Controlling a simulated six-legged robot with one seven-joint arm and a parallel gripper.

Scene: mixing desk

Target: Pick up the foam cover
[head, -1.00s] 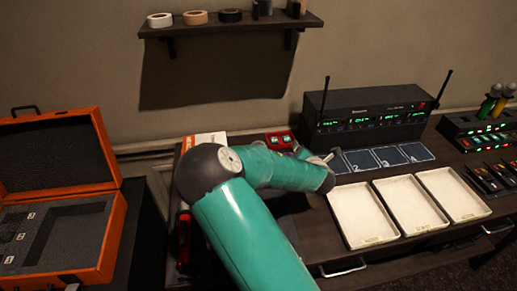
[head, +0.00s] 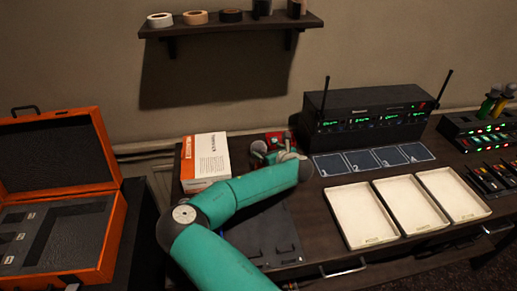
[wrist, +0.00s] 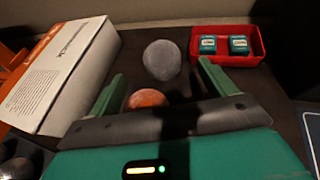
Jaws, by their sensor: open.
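Two round foam covers show in the wrist view. A grey one (wrist: 162,60) lies on the dark desk just ahead of my gripper, roughly at the line between the fingertips. An orange-red one (wrist: 147,98) lies nearer, between the fingers and partly hidden by the gripper body. My gripper (wrist: 161,70) is open, with its green fingers spread to either side and nothing held. In the head view my gripper (head: 275,157) is at the back of the desk, beside a grey round cover (head: 258,148). I cannot tell the exact gap to either cover.
A white and orange box (wrist: 68,65) stands close to the left finger. A red tray (wrist: 228,60) with two green-labelled items is at the right. In the head view, numbered pads (head: 372,159), cream trays (head: 362,216) and a receiver (head: 365,118) stand further right.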

